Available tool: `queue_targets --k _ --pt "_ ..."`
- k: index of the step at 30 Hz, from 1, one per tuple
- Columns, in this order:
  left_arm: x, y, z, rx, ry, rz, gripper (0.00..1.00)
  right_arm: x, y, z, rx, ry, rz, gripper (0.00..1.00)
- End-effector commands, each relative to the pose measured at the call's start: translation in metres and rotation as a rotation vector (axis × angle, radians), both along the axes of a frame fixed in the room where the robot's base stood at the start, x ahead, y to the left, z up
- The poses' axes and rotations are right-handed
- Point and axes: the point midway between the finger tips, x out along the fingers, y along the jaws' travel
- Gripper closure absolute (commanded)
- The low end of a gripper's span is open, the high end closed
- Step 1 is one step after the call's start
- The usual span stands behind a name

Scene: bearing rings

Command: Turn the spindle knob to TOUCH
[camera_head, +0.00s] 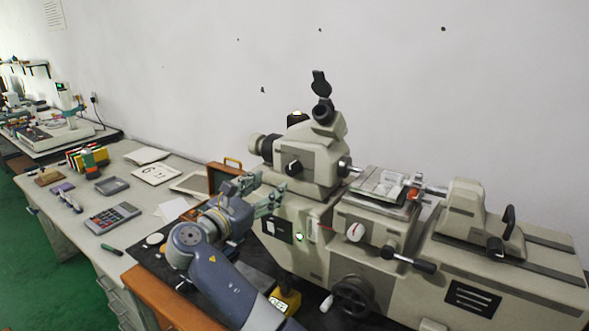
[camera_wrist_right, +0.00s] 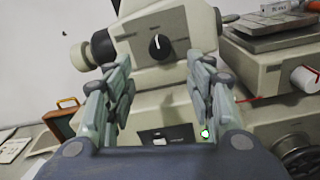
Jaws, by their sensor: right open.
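The machine (camera_head: 310,160) is a large beige measuring instrument. A black round knob (camera_head: 293,167) with a pale pointer line sits on its upper housing. This knob (camera_wrist_right: 159,45) shows between and beyond my fingertips in the wrist view, its line near upright. A white dial (camera_head: 355,231) with a red mark is lower right on the front; it also shows at the right of the wrist view (camera_wrist_right: 305,79). I cannot read a TOUCH label or tell which one is the spindle knob. My right gripper (camera_head: 262,193) is open and empty in front of the housing, apart from the black knob. My left gripper is not in view.
A green light (camera_head: 299,237) and a handwheel (camera_head: 352,296) are on the machine's front. A brown case (camera_head: 224,178) stands left of it. A calculator (camera_head: 113,217) and trays lie on the desk at left. A yellow object (camera_head: 286,302) is below the gripper.

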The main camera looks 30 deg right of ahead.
Motion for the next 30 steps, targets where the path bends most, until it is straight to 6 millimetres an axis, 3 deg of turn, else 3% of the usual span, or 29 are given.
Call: queue_targets --k 6,10,15,21,29,30 --pt "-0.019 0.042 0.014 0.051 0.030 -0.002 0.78 0.015 -0.036 0.003 -0.001 0.002 -0.004 0.50" --pt "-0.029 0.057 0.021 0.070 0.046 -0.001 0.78 0.025 -0.059 0.003 0.001 0.002 -0.003 0.50" --pt "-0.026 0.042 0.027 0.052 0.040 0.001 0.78 0.035 -0.081 0.001 0.003 0.000 -0.003 0.50" --pt "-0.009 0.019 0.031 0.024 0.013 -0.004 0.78 0.041 -0.092 -0.001 0.004 -0.001 0.000 0.50" --pt "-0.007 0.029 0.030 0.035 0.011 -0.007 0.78 0.041 -0.093 -0.002 0.005 -0.002 0.001 0.50" --pt "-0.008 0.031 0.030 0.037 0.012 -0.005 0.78 0.041 -0.093 -0.002 0.004 -0.002 0.001 0.59"
